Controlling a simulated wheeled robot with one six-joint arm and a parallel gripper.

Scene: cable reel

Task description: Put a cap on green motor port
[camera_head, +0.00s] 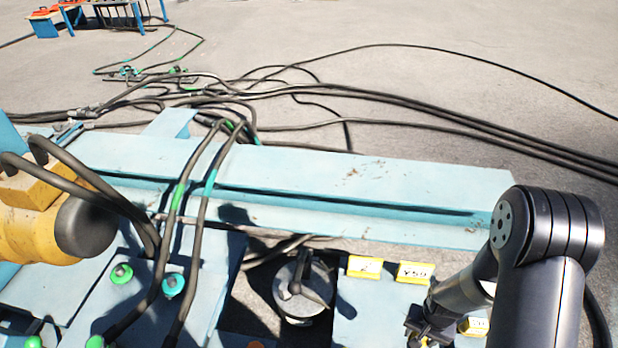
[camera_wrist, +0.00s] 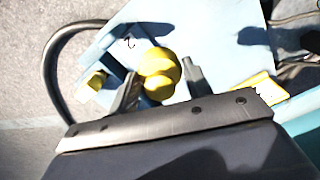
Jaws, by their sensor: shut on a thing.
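My gripper (camera_head: 428,334) is low at the right of the head view, over the blue panel with yellow labels. In the wrist view my gripper (camera_wrist: 163,85) is shut on a yellow rounded cap (camera_wrist: 158,65), which shows as two rounded parts between the dark fingers. Only a little yellow shows at the gripper in the head view. A green round fitting (camera_head: 122,273) and a teal one (camera_head: 173,286) sit on the left blue panel, far from my gripper. I cannot tell which fitting is the motor port.
A blue beam (camera_head: 330,180) crosses behind the panels. Black cables (camera_head: 205,190) run over it and down the left panel. A yellow-and-black cylinder (camera_head: 60,230) is at the left. A round grey fitting with a handle (camera_head: 303,288) stands between the panels. Yellow labels (camera_head: 365,267) are near my gripper.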

